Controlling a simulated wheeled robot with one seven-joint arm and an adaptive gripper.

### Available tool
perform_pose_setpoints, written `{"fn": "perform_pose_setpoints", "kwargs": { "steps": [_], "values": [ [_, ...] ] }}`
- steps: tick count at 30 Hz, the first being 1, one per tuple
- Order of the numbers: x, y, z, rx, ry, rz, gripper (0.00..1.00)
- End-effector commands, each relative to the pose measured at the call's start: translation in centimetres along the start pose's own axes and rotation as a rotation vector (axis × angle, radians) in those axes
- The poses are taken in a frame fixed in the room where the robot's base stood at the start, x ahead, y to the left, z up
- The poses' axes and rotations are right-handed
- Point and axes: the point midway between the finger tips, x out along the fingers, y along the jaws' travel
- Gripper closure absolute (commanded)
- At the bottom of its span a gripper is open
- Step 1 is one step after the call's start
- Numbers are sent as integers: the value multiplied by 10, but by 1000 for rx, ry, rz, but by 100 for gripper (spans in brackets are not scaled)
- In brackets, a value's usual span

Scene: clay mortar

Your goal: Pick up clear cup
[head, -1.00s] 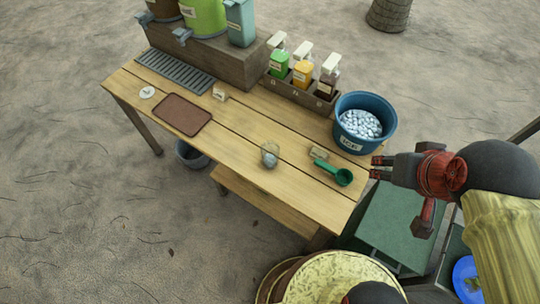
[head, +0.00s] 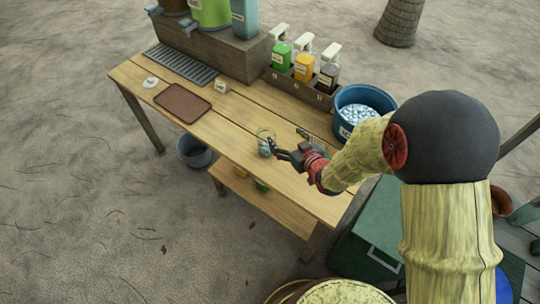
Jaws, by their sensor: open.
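The clear cup (head: 264,136) stands upright on the wooden table, near its front edge. Something pale grey shows in its lower part. My gripper (head: 275,147) is open, just to the right of the cup, with its fingertips close to the cup's right side. I cannot tell whether a finger touches the cup or overlaps it in the view.
The table (head: 225,121) holds a brown tray (head: 183,103), a small white block (head: 222,86), a rack of pump bottles (head: 303,68) and a blue ice bucket (head: 365,103). My arm covers the table's right part.

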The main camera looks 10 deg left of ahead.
Motion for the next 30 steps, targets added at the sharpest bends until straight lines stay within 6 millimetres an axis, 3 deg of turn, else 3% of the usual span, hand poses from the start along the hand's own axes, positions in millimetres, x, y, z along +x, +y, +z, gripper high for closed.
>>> {"fn": "perform_pose_setpoints", "kwargs": {
  "steps": [2,7,30],
  "values": [
    [12,-21,20,2,32,-48,27],
    [20,-41,30,6,75,-93,27],
    [96,-49,21,7,77,-92,27]
  ]
}}
